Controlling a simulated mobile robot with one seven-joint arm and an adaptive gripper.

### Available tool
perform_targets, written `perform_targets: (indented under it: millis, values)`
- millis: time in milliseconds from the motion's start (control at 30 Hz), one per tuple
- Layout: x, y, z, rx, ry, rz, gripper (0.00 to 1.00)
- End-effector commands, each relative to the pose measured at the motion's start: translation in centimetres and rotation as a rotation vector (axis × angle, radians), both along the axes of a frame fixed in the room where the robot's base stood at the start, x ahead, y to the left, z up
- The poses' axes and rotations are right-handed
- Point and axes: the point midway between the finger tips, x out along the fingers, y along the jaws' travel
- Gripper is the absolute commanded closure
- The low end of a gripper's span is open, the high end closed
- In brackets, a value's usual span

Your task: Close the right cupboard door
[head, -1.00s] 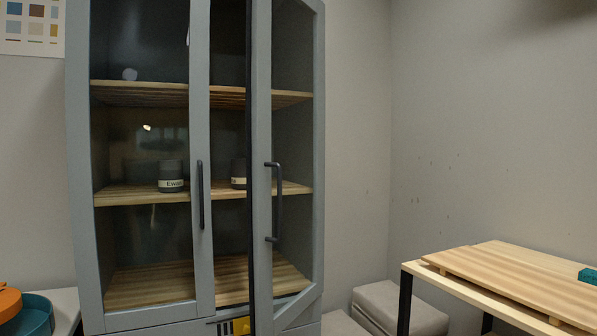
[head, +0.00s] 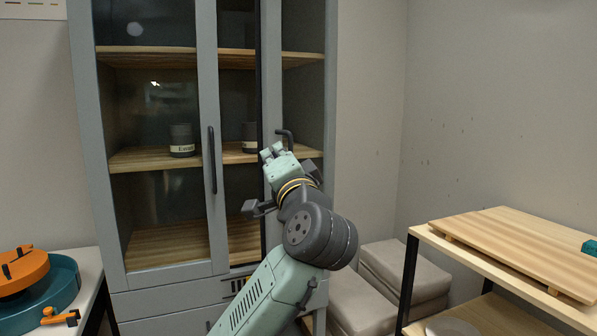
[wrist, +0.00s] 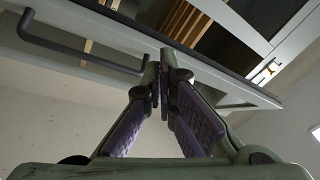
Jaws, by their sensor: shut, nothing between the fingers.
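The right cupboard door (head: 271,75) stands open, swung out toward me from its right side, with a grey frame and glass. Its black bar handle (head: 287,136) shows above my gripper, and the lower part is hidden behind my arm. In the wrist view the handle (wrist: 75,58) is at the upper left. My gripper (head: 271,151) is in front of the door's free-edge frame, beside the handle. In the wrist view my gripper (wrist: 164,58) has its fingers together and empty, close to the door's frame; I cannot tell if they touch. The left cupboard door (head: 207,90) is shut.
Labelled grey jars (head: 181,141) stand on the cupboard's middle wooden shelf. Grey padded blocks (head: 403,272) lie on the floor to the right. A wooden-topped table (head: 510,245) stands at the right. A teal round container with an orange top (head: 62,283) is at the left.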

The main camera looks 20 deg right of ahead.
Motion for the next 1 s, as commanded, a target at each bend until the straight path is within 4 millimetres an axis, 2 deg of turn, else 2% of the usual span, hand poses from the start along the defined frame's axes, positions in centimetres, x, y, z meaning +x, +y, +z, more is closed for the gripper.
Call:
perform_targets:
  millis: [33, 100, 233, 333, 467, 567, 933, 1000]
  values:
    - [-1.0, -4.8, -1.0, 0.118, 0.060, 0.010, 1.00]
    - [-2.3, -8.6, -3.1, 0.258, 0.130, 0.050, 1.00]
    - [-4.3, -12.2, -5.9, 0.431, 0.205, 0.124, 1.00]
    - [-5.1, -13.0, -6.9, 0.489, 0.229, 0.157, 1.00]
    - [-4.4, -13.1, -7.1, 0.505, 0.238, 0.169, 1.00]
    - [-2.8, -12.9, -7.1, 0.504, 0.240, 0.170, 1.00]
    - [5.0, -12.6, -7.0, 0.501, 0.238, 0.168, 1.00]
    - [5.8, -11.6, -6.9, 0.500, 0.237, 0.169, 1.00]
